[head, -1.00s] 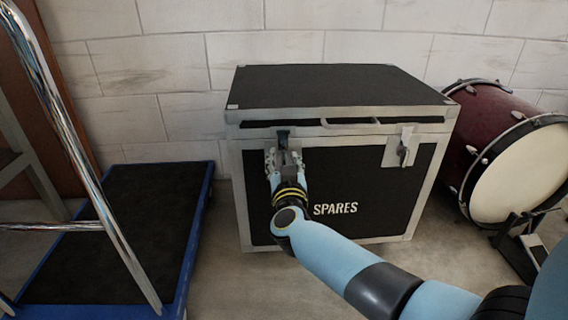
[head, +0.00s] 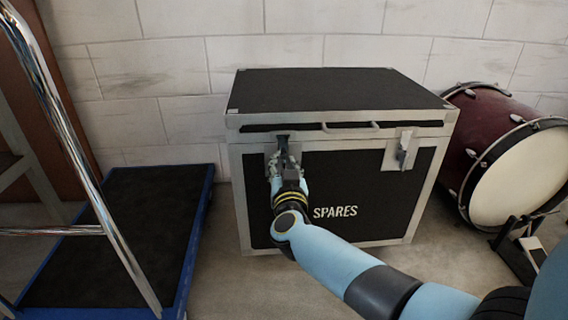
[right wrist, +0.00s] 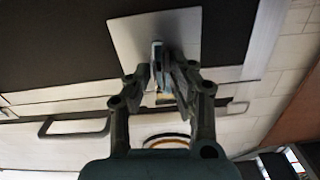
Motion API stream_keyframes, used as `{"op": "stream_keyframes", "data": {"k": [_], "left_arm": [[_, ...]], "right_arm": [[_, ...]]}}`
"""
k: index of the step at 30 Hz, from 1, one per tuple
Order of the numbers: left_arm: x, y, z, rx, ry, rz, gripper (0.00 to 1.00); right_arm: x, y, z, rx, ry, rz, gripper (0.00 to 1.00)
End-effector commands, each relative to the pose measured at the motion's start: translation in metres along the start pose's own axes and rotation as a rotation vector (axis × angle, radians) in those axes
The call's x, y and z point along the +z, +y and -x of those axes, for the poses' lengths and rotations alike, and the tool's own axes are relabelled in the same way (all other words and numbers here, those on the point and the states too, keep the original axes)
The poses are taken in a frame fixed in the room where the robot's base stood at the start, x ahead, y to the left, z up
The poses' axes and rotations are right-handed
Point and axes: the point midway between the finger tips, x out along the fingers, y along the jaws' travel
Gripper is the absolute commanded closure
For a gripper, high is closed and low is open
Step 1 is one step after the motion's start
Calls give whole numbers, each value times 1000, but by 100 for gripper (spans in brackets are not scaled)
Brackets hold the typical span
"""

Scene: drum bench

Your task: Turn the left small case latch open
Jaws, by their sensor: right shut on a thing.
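The black case marked SPARES (head: 330,180) stands on the floor with its lid down, edged in silver metal. Its left latch (head: 283,138) is at the upper left of the front face, largely hidden by my right gripper (head: 284,160). In the right wrist view the latch (right wrist: 158,54) stands out from its pale metal plate (right wrist: 190,32). My right gripper (right wrist: 160,80) is shut on this latch, a finger on either side. The right latch (head: 404,148) hangs on its own plate, untouched. My left gripper is out of view.
A lid handle (head: 350,128) lies between the latches. A dark red drum (head: 490,140) and a pedal (head: 520,245) stand at the right. A blue-edged trolley (head: 190,245) with a chrome rail (head: 85,165) stands at the left. Bare floor lies before the case.

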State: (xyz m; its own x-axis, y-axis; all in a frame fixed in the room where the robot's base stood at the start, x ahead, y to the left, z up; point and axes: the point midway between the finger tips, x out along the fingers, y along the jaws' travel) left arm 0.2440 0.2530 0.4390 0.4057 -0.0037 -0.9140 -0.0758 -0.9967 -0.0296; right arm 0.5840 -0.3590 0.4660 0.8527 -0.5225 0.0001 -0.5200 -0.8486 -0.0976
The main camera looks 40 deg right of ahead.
Motion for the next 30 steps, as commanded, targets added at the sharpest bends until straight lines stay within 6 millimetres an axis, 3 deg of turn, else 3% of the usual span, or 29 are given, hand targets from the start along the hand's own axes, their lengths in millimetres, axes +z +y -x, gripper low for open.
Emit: {"op": "stream_keyframes", "data": {"k": [12, 30], "left_arm": [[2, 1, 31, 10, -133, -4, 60], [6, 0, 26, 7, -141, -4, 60]], "right_arm": [[0, 5, 0, 1, -1, -350, 100], [8, 12, 1, 3, -2, -920, 100]]}}
